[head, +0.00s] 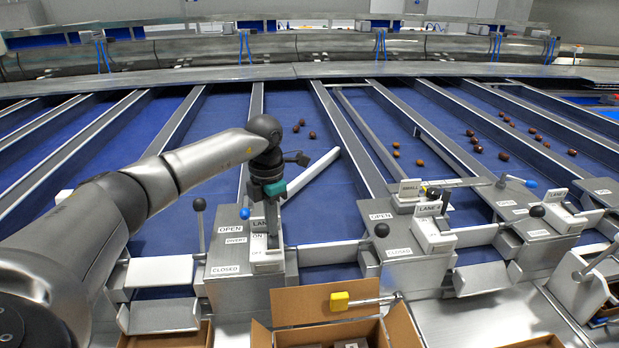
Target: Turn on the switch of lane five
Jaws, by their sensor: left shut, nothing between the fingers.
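My left gripper (272,238) points down, shut and empty, in front of a white switch box (266,256) at the end of a blue lane left of centre. The box carries a LANE label whose number I cannot read, with ON above OFF. The fingers cover part of its face, so the switch position is hidden; I cannot tell whether they touch it. A second white switch box (433,236) with a LANE label stands to the right. My right gripper is not in view.
Black-knobbed levers (199,205) with OPEN and CLOSED plates stand near the boxes. A pale diverter bar (312,172) crosses the lane behind my gripper. Brown dates (470,133) lie on the lanes.

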